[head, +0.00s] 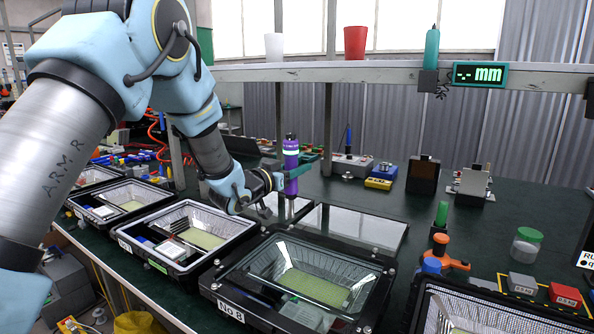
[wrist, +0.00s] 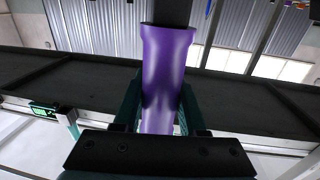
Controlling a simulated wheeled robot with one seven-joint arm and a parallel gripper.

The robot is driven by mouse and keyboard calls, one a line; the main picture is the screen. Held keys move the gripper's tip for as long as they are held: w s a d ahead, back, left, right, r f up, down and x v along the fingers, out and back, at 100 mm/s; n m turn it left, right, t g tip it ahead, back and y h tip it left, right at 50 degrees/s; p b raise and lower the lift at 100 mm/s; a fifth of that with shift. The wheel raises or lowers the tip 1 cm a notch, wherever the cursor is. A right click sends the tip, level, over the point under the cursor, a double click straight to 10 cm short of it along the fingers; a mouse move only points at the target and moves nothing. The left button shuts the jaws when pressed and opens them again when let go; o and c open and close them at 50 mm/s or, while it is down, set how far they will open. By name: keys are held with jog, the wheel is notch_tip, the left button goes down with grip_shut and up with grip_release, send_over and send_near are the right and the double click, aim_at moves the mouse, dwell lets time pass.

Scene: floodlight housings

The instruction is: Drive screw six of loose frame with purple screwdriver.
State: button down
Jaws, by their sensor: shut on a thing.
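My gripper (head: 297,167) is shut on the purple screwdriver (head: 291,165), which stands upright in the head view, above the back edge of the housing labelled No 8. In the wrist view the purple screwdriver body (wrist: 166,80) fills the space between the teal fingers of my gripper (wrist: 160,115). A black frame with a clear pane (head: 318,270) lies over the No 8 housing (head: 250,312). Its individual screws are too small to tell apart. The screwdriver's tip is hard to make out near the frame's back edge.
More open housings (head: 160,262) stand in a row to the left, and another housing (head: 470,290) is at the front right. A glass pane (head: 352,226) lies behind No 8. An orange tool (head: 441,247), a green-lidded jar (head: 525,246) and small boxes (head: 564,295) are on the right.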

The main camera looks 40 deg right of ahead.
aim_at(297, 144)
jog(key=shift+r+p, duration=1.25)
jog(key=shift+r, duration=1.95)
